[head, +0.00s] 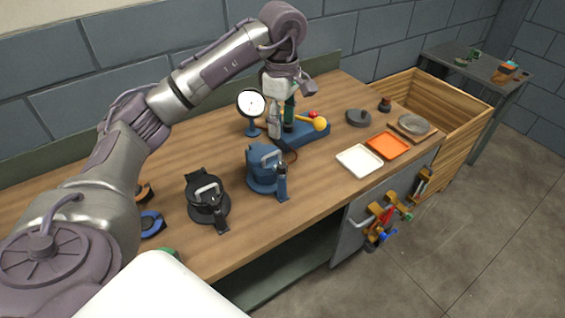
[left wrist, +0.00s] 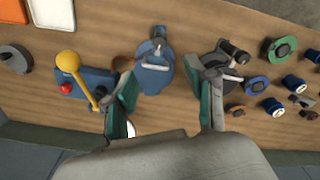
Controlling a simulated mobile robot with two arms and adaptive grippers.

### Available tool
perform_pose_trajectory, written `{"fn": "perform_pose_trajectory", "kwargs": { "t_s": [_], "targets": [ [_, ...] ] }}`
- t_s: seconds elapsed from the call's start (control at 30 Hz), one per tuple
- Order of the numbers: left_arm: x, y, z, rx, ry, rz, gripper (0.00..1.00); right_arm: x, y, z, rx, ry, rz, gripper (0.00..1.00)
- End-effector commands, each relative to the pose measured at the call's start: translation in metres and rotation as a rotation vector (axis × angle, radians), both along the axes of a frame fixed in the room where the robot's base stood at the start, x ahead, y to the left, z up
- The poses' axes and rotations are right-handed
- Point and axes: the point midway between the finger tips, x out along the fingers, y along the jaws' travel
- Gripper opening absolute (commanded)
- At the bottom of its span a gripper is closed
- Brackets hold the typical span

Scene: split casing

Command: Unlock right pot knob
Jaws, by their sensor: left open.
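The blue pot (head: 262,183) stands right of the black pot (head: 207,214) in the head view. It has a grey handle on its top and a blue upright part (head: 282,183) at its front right. Both also show in the left wrist view, as the blue pot (left wrist: 150,80) and the black pot (left wrist: 206,62). My left gripper (head: 281,122) is open and empty above the bench, behind the blue pot. Its two green-padded fingers are spread wide in the left wrist view (left wrist: 166,105). My right gripper is not in view.
A round white gauge (head: 251,103) stands beside my left gripper. A blue base (head: 306,137) with a yellow ball lever (head: 319,124) and red button is close to it. White (head: 359,161) and orange (head: 388,145) trays lie to the right. Bare bench separates the pots from the trays.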

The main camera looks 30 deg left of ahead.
Motion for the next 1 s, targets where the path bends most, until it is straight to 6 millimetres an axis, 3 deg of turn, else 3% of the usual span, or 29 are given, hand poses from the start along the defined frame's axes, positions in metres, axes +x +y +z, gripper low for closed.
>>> {"fn": "perform_pose_trajectory", "kwargs": {
  "t_s": [0.13,0.6,0.8,1.0],
  "targets": [
    [-0.001,-0.001,-0.025,-0.002,0.007,-0.002,0.56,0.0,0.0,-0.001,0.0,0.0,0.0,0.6],
    [-0.001,-0.002,-0.114,-0.004,0.004,-0.001,0.56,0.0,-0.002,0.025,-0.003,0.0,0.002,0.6],
    [0.0,-0.001,-0.13,-0.003,0.002,-0.001,0.56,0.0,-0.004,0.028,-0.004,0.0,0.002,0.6],
    [0.0,-0.001,-0.134,-0.003,0.0,-0.001,0.56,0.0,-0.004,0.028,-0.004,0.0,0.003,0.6]
  ]
}}
